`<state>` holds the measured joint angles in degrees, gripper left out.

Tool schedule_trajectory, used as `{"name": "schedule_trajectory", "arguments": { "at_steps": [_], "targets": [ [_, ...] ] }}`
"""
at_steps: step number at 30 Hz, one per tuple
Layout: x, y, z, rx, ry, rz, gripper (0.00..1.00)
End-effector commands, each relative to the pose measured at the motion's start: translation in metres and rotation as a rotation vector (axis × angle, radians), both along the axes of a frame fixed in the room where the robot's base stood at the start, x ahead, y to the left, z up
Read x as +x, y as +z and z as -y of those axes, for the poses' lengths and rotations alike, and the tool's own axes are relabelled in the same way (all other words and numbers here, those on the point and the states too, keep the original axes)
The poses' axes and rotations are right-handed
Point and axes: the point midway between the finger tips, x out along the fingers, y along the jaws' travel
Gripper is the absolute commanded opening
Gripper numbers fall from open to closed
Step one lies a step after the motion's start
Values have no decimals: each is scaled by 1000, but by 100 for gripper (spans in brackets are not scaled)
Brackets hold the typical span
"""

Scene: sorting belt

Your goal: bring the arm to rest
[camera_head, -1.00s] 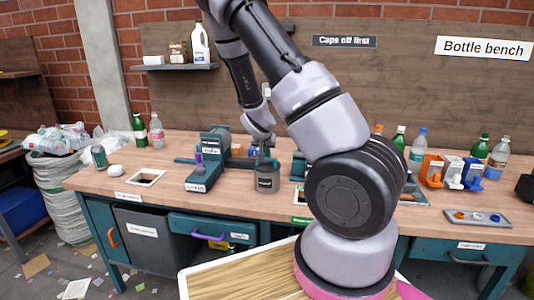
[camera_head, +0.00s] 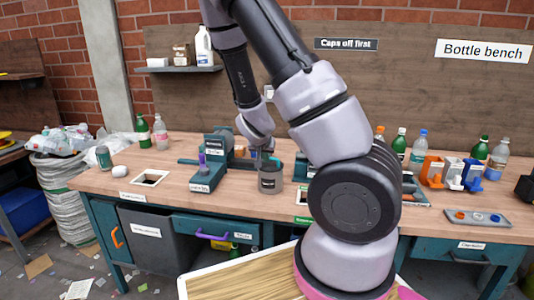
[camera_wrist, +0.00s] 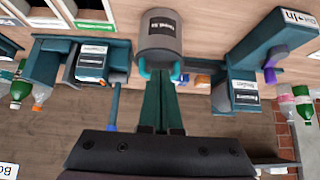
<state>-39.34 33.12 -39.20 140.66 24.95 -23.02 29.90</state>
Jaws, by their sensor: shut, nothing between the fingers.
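My arm reaches up and over the bench (camera_head: 110,180) in the head view, with its wrist bent down near the middle. My gripper (camera_wrist: 160,82) shows in the wrist view with its teal fingers together and nothing between them. The fingers point toward a grey labelled cup (camera_wrist: 160,40), which also stands on the bench in the head view (camera_head: 270,181). In the head view the fingers are small and partly lost against the teal fixtures behind, so I cannot tell the exact gap to the cup.
A teal fixture (camera_head: 216,160) stands left of the cup. Bottles (camera_head: 417,150) and orange, white and blue holders (camera_head: 432,170) stand to the right. A small tray (camera_head: 478,218) lies at the front right. A shelf (camera_head: 180,69) hangs at the back left.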

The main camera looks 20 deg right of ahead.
Motion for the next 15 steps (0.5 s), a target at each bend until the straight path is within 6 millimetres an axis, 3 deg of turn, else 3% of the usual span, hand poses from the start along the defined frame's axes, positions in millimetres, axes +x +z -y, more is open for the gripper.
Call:
{"name": "schedule_trajectory", "arguments": {
  "at_steps": [9,15],
  "targets": [
    [-7,4,-6,29,-7,-4,0],
    [-19,38,-26,199,-10,-38,0]
  ]
}}
